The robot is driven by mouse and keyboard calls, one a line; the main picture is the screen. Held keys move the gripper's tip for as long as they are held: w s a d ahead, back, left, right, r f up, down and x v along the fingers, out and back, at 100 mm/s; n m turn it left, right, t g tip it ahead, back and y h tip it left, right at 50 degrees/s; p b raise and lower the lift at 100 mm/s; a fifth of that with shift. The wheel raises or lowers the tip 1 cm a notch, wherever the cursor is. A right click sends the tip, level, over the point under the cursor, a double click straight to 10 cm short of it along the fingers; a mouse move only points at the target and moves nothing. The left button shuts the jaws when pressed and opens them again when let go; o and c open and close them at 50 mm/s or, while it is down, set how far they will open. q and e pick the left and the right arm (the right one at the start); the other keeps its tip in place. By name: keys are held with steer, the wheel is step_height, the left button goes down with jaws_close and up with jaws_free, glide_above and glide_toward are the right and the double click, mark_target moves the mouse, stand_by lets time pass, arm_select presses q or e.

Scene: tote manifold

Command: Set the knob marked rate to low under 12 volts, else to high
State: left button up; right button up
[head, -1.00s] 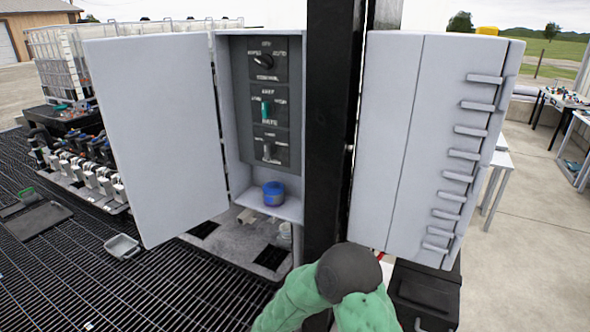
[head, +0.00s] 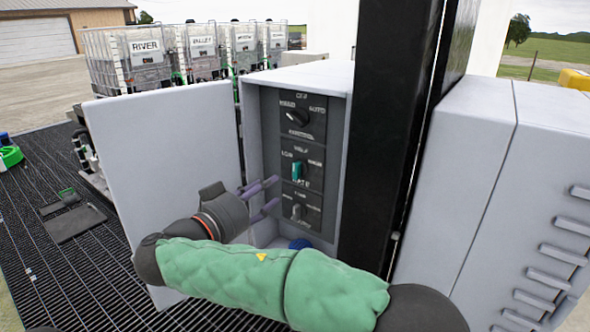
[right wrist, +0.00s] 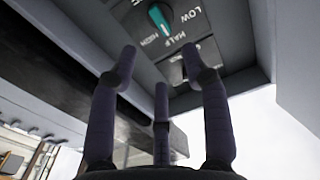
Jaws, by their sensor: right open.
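The teal rate knob (head: 297,170) is the middle one on the dark panel (head: 337,140) inside the open grey cabinet (head: 352,85). It stands about upright, lined up with the half mark above it. In the right wrist view the knob (right wrist: 160,18) has low, half and high labels near it. My right gripper (head: 268,195) is open and empty, just left of and below the knob, its fingers apart from it. In the right wrist view the gripper's fingers (right wrist: 158,65) are spread below the panel. I see no voltage reading. My left gripper is out of view.
A black knob (head: 298,117) sits above the rate knob and a grey one (head: 297,211) below, close to my fingers. The cabinet's open door (head: 165,150) stands at the left. A black post (head: 400,130) rises at the right. A blue item (head: 299,243) is partly hidden behind my arm.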

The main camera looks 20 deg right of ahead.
mark_target(296, 171)
steer(key=p+x, duration=0.2)
steer(key=x, duration=0.8)
steer(key=shift+w+f, duration=0.1)
jaws_close()
